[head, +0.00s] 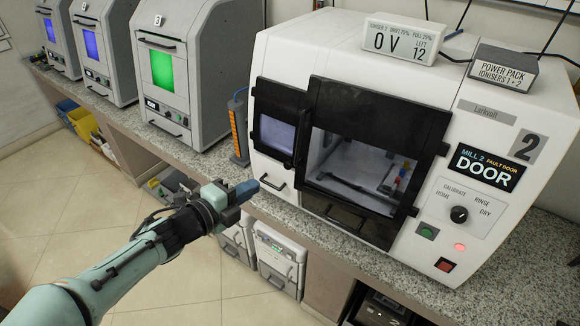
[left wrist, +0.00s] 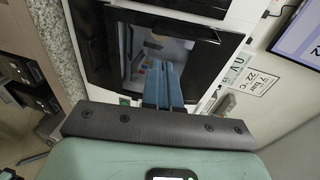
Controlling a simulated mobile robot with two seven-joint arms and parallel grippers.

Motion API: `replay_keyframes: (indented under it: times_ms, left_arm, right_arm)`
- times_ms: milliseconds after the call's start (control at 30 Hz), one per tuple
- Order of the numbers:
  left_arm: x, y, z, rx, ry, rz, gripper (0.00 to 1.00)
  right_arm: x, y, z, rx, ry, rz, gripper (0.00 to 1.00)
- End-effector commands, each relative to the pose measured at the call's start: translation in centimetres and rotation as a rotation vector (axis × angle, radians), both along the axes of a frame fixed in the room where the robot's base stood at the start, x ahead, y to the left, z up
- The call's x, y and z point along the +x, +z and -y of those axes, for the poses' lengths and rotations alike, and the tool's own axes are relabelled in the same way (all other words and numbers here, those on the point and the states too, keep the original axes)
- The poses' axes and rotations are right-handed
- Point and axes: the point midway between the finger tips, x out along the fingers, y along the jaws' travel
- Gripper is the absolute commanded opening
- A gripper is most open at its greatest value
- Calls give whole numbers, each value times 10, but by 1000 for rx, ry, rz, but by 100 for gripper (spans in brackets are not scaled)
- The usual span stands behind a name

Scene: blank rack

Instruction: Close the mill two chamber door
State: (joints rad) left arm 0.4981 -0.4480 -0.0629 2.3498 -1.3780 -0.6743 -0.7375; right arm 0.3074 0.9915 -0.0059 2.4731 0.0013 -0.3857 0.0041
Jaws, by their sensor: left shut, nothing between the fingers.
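A handle (head: 345,222) sits on the lower black panel. I cannot tell exactly how far the door stands open. My left gripper (head: 245,190) is shut and empty, in front of and left of the machine. In the left wrist view its blue fingers (left wrist: 163,83) point at the black-framed front (left wrist: 105,50).
Control boxes (head: 405,38) sit on top of the mill. Other grey machines (head: 190,70) line the counter at left.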

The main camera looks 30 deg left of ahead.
Motion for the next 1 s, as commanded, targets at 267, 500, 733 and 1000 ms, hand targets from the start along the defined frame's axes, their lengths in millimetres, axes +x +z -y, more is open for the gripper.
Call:
replay_keyframes:
  times_ms: [267, 500, 733, 1000]
  left_arm:
    - [43, -11, 7, -6, -2, -5, 0]
    - [93, -21, 14, -7, -1, -4, 0]
    - [124, -27, 19, -7, 1, -2, 0]
    - [133, -29, 20, -4, 2, -2, 0]
  right_arm:
    - [0, 0, 0, 0, 1, 0, 43]
    - [3, 4, 0, 0, 0, 2, 43]
    - [7, 10, 0, 1, 0, 8, 43]
    - [8, 11, 0, 0, 0, 9, 43]
